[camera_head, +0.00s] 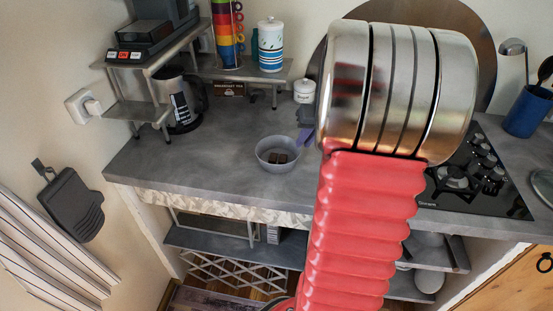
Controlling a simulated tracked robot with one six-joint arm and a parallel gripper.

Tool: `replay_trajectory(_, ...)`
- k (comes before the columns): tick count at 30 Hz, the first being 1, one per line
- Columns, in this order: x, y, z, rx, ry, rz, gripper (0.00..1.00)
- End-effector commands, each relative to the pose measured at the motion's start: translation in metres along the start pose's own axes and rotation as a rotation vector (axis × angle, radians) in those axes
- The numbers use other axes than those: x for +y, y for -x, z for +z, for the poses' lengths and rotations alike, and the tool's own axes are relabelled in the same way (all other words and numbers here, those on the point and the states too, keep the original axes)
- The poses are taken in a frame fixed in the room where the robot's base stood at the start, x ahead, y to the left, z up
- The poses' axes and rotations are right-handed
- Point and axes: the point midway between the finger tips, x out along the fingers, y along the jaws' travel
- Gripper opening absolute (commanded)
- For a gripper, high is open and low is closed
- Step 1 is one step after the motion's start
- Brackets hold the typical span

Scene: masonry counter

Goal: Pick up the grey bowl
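The grey bowl (264,160) sits upright on the grey counter, left of the middle of the head view. Some small dark brown pieces (280,157) lie inside it. A purple-grey flat piece (305,137) shows just right of and behind the bowl; I cannot tell what it belongs to. My arm, with a red ribbed sleeve and a thick silver joint, rises in front of the counter to the right of the bowl. My gripper is not seen; the arm covers the area behind it.
The counter (215,150) is clear left of the bowl. A dark kettle (182,105) and a small metal shelf stand at the back left. A small white jar (304,91) is behind the bowl. A black hob (470,175) and a blue utensil pot (527,112) are at right.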

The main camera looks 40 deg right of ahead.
Motion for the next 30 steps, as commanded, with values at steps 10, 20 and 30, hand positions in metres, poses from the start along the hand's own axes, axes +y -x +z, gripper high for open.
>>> replay_trajectory(10, 0.0, -0.006, 0.0, 0.0, 0.0, 0.0, 0.12)
replay_trajectory(20, -0.003, -0.031, 0.002, -0.004, 0.0, -0.002, 0.12)
replay_trajectory(30, -0.003, -0.058, 0.002, -0.001, 0.0, 0.0, 0.12)
